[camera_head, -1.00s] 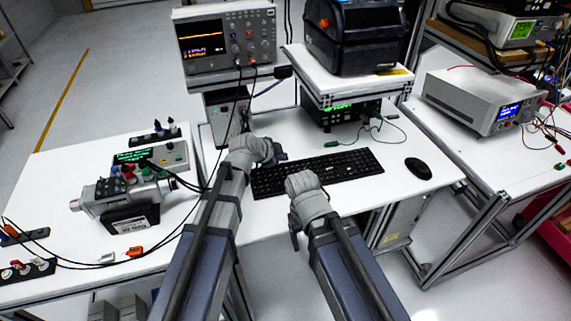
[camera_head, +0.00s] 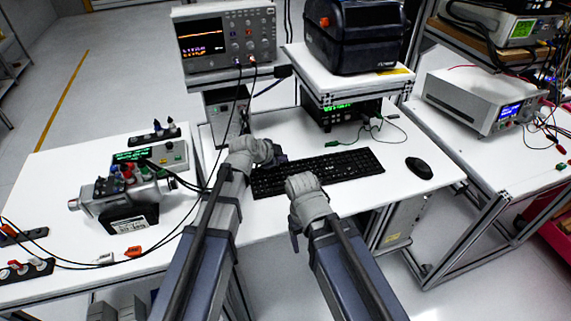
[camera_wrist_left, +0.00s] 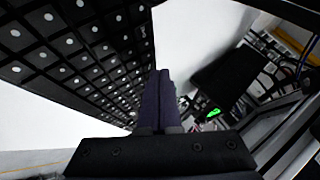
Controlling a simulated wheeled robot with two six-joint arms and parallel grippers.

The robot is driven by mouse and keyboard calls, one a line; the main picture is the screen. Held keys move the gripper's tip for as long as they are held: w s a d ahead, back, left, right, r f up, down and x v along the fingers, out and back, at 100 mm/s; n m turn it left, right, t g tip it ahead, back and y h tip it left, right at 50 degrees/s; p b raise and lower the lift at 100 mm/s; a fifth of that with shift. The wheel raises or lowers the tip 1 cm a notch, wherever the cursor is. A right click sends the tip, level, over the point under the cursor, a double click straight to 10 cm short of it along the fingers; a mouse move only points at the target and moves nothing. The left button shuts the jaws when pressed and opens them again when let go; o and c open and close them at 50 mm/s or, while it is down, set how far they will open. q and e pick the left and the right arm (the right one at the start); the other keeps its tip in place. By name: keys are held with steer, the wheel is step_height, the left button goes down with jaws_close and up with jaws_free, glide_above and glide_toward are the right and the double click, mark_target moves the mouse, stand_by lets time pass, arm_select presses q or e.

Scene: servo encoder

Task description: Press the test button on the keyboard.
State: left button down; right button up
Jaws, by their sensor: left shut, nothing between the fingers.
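The black keyboard (camera_head: 330,170) lies on the white table in front of my arms. It also fills the upper left of the left wrist view (camera_wrist_left: 75,50). My left gripper (camera_head: 281,158) is at the keyboard's left end, near its back edge. In the left wrist view its two dark fingers (camera_wrist_left: 158,100) are together with nothing between them, beside the keyboard's edge. I cannot tell whether they touch a key. The test button cannot be told apart from the other keys.
An oscilloscope (camera_head: 225,40) and a dark printer (camera_head: 355,35) on a raised shelf (camera_head: 345,82) stand behind the keyboard. A black mouse (camera_head: 418,168) lies to its right. A servo motor (camera_head: 120,200) with cables is at left. Bare tabletop (camera_head: 290,120) lies behind the keyboard.

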arm_select(q)
steer(key=shift+f+b, duration=0.4)
steer(key=shift+b, duration=0.05)
stand_by(0.3)
steer(key=shift+r, duration=0.1)
steer(key=shift+r+p, duration=0.75)
steer(key=shift+p, duration=0.1)
steer(key=shift+r, duration=0.1)
step_height(320, 180, up, 5)
steer(key=p, duration=0.5)
stand_by(0.8)
